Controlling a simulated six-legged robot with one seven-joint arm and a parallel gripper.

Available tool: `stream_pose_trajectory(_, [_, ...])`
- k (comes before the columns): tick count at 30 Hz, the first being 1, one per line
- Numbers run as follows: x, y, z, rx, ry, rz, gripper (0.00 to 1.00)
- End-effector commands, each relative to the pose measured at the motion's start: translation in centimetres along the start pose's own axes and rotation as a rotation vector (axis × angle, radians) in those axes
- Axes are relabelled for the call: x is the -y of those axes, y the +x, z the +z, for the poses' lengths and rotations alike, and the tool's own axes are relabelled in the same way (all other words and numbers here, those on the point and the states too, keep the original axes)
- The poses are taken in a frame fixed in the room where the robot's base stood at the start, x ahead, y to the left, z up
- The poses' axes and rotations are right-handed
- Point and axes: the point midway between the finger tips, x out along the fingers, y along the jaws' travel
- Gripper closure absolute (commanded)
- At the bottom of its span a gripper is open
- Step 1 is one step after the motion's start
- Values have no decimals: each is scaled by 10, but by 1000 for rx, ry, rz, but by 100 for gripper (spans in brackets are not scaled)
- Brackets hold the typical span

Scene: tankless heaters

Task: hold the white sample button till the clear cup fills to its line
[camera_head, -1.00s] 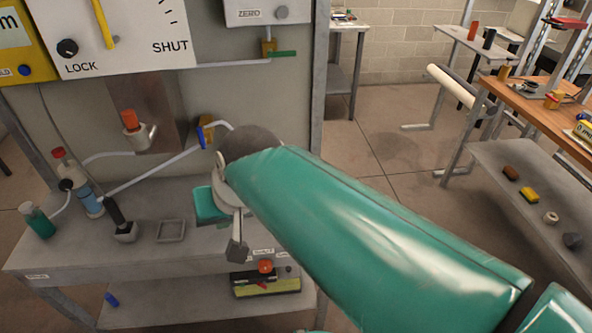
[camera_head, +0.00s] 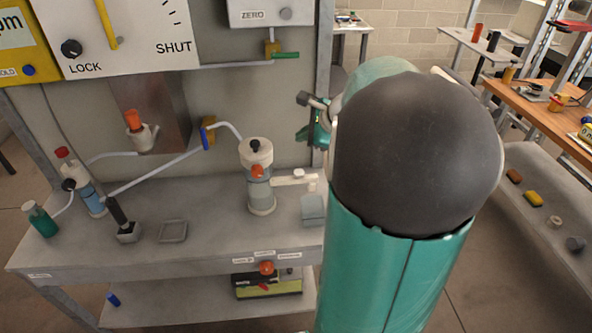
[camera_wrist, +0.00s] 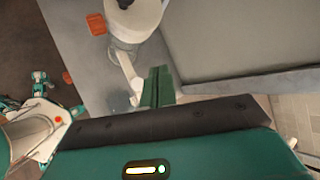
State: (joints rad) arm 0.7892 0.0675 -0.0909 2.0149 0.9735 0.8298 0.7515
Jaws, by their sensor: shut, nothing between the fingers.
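A white-capped cylindrical vessel (camera_head: 260,185) with an orange knob stands at the bench's right side. A white spout arm (camera_head: 287,180) reaches right from it, with the small white sample button (camera_head: 299,172) on top. The clear cup (camera_head: 313,209) stands below the spout's end; its line and fill level are too small to tell. In the wrist view, the spout arm (camera_wrist: 127,70) and faint cup (camera_wrist: 119,99) lie just left of my gripper (camera_wrist: 158,80). My gripper (camera_head: 319,132) is shut and empty, above the spout and apart from the button in the head view.
A square grey tray (camera_head: 172,231), a black-handled holder (camera_head: 123,222) and bottles (camera_head: 88,190) stand on the bench's left side. Hoses run along the back panel. My arm covers the bench's right end.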

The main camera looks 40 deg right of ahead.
Motion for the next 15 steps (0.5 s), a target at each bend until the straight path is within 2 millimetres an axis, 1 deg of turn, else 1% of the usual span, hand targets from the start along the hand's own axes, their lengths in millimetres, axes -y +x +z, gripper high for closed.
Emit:
stream_pose_trajectory(4, [-1,1,0,0,-2,1,100])
stream_pose_trajectory(8, [-5,7,-4,1,0,2,100])
stream_pose_trajectory(15, [-21,28,-19,0,-1,4,100])
